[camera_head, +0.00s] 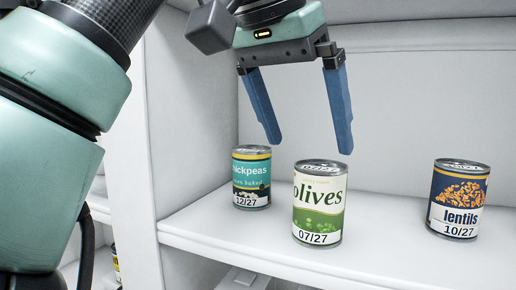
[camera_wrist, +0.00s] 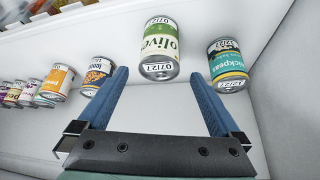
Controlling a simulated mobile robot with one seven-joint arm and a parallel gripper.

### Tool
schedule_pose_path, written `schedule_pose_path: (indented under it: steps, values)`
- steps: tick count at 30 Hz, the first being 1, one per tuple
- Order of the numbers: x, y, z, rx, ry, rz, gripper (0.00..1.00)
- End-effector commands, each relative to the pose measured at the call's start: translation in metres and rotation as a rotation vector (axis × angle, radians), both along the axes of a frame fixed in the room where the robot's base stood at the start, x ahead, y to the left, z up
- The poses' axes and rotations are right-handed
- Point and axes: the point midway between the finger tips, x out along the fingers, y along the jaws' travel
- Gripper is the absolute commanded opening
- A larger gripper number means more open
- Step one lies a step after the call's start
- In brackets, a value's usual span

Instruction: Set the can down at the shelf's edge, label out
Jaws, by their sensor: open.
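A green and white olives can (camera_head: 318,205) stands upright on the white shelf (camera_head: 392,218), close to its front edge. Its label faces out, with the name and 07/27 readable, the lettering slightly toward the left side. My gripper (camera_head: 309,145) is open and empty, its blue fingers just above and behind the can's top, apart from it. In the wrist view the olives can (camera_wrist: 158,48) shows beyond and between the open fingertips (camera_wrist: 160,74), with nothing held.
A teal chickpeas can (camera_head: 252,178) stands left of and behind the olives can, near the side wall (camera_head: 190,120). A dark blue lentils can (camera_head: 458,200) stands to the right. The wrist view shows several more cans beyond an orange-labelled one (camera_wrist: 58,82). Bare shelf lies between olives and lentils.

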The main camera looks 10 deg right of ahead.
Motion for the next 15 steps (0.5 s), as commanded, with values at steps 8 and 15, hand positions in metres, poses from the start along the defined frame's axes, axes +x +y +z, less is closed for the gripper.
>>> schedule_pose_path:
  steps: [8,15]
  values:
    - [0.035,-0.042,-0.017,-0.157,-0.205,-0.025,1.00]
    - [0.062,-0.073,-0.001,-0.487,-0.604,0.032,1.00]
